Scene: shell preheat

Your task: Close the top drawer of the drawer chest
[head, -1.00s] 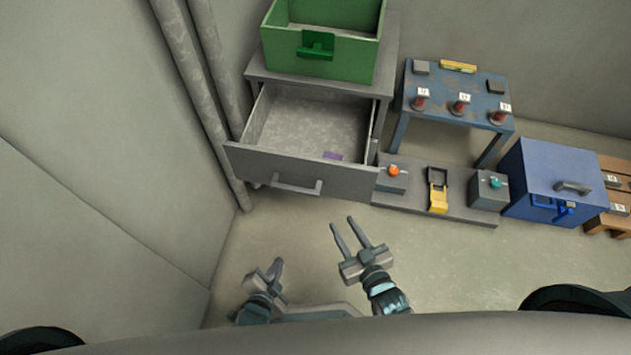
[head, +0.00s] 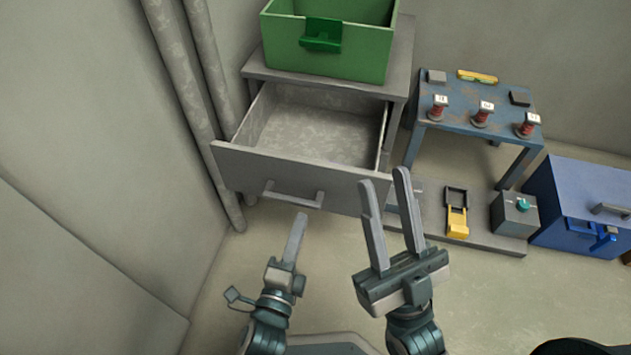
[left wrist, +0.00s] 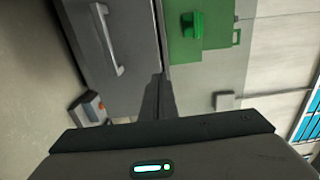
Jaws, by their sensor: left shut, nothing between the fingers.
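The grey drawer chest (head: 258,70) stands at the back, with its top drawer pulled out and its inside (head: 310,130) looking empty. The drawer front (head: 240,172) carries a bar handle (head: 293,197), which also shows in the left wrist view (left wrist: 106,40). My left gripper (head: 300,219) is shut and empty, with its tips just below the handle in the head view. I cannot tell if it touches the drawer. My right gripper (head: 385,178) is open and empty, its fingers overlapping the right end of the drawer front.
A green bin (head: 330,52) sits on top of the chest. To the right are a blue table (head: 470,120), a low board with a yellow latch (head: 457,222) and a grey button box (head: 514,213), and a blue box (head: 580,195). Pipes (head: 180,90) run along the left wall.

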